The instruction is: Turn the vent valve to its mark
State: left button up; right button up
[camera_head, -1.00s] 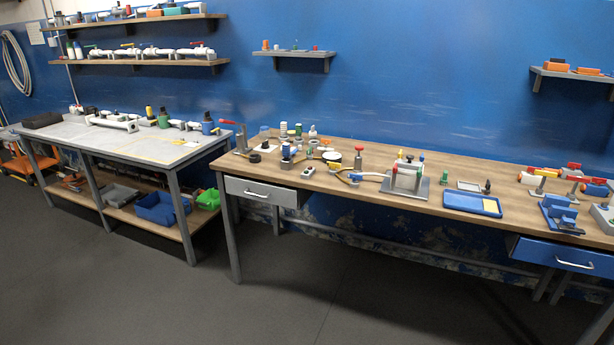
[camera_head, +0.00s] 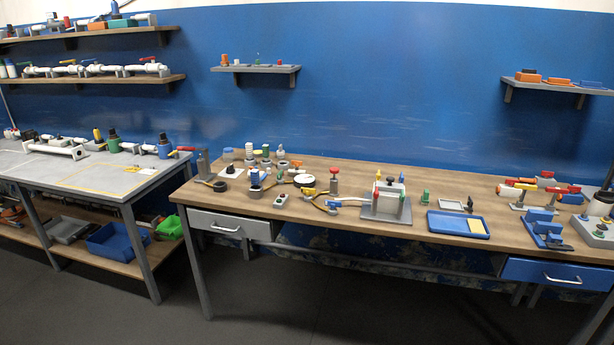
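On the wooden bench (camera_head: 400,240), a grey block-like apparatus (camera_head: 388,198) stands on a grey plate, with small coloured fittings at its top. Left of it is a small blue-and-white fitting (camera_head: 333,206) joined to a hose. A yellow-handled fitting (camera_head: 309,192) and a red-topped upright post (camera_head: 334,180) stand close by. I cannot tell for sure which of these is the vent valve, and no mark can be made out at this distance. Neither of my grippers is in view.
A blue tray (camera_head: 458,225) and a blue vise-like device (camera_head: 545,228) are on the bench's right part. Several red-handled pipe pieces (camera_head: 540,184) lie behind. A grey-topped table (camera_head: 80,178) stands at left. The floor (camera_head: 380,315) in front is clear.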

aim_at(308, 191)
jog(key=i+j+z, duration=0.25)
jog(key=i+j, duration=0.2)
jog(key=j, duration=0.2)
jog(key=i+j+z, duration=0.15)
jog(key=j, duration=0.2)
jog(key=i+j+z, duration=0.3)
jog(key=j, duration=0.45)
jog(key=i+j+z, duration=0.1)
jog(key=i+j, duration=0.15)
jog(key=j, duration=0.15)
jog(key=i+j+z, duration=0.15)
jog(key=j, duration=0.3)
jog(key=i+j+z, duration=0.15)
jog(key=j, duration=0.25)
jog(key=i, duration=0.4)
